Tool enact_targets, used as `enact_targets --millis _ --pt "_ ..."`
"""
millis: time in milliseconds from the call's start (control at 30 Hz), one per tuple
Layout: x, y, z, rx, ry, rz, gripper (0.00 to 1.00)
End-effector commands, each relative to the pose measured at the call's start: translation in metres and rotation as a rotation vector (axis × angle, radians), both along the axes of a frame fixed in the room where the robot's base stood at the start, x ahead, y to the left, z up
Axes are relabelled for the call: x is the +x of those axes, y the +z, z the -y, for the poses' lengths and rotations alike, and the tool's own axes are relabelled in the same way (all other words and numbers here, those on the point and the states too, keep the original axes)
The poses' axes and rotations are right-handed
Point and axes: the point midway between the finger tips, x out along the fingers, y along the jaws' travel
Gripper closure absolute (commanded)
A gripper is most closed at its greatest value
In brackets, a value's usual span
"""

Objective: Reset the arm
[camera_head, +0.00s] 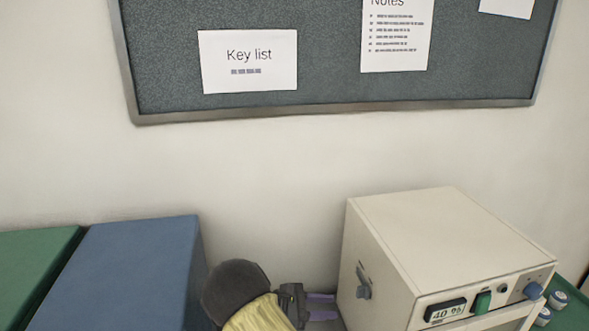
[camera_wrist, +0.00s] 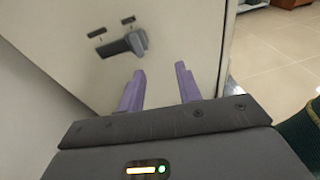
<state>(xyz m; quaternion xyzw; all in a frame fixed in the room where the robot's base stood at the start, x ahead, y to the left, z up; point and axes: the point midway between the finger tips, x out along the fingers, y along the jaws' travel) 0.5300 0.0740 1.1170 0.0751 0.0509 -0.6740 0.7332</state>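My gripper (camera_head: 334,306) shows at the bottom of the head view, left of a cream muffle furnace (camera_head: 440,240). Its two purple fingers point toward the furnace's left side wall. In the wrist view my gripper (camera_wrist: 162,70) has a clear gap between the fingers, with nothing held. A grey lever knob (camera_wrist: 125,45) sits on the furnace wall just beyond the left fingertip and looks apart from it. The same knob (camera_head: 363,283) shows on the side wall in the head view. My yellow and dark arm comes up from the bottom edge.
The furnace front has a display (camera_head: 445,310) reading 40 %, a green switch (camera_head: 482,302) and a blue knob (camera_head: 533,290). A blue box (camera_head: 135,270) and a green box (camera_head: 30,260) stand left of my arm. Small lidded jars (camera_head: 557,299) stand at right. A notice board (camera_head: 330,80) hangs behind.

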Motion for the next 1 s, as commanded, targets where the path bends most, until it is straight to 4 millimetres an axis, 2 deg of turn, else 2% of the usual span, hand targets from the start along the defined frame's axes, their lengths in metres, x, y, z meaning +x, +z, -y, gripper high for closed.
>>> enact_targets --millis 33,100,300,600,1000 --pt "-0.008 0.002 0.015 0.078 -0.056 0.017 0.65" --pt "-0.022 0.001 0.031 0.194 -0.133 0.047 0.65" --pt "-0.064 0.002 0.059 0.515 -0.361 0.182 0.65" --pt "-0.121 0.017 0.068 0.917 -0.713 0.489 0.65" --pt "-0.175 0.056 0.070 1.276 -1.135 1.047 0.65"
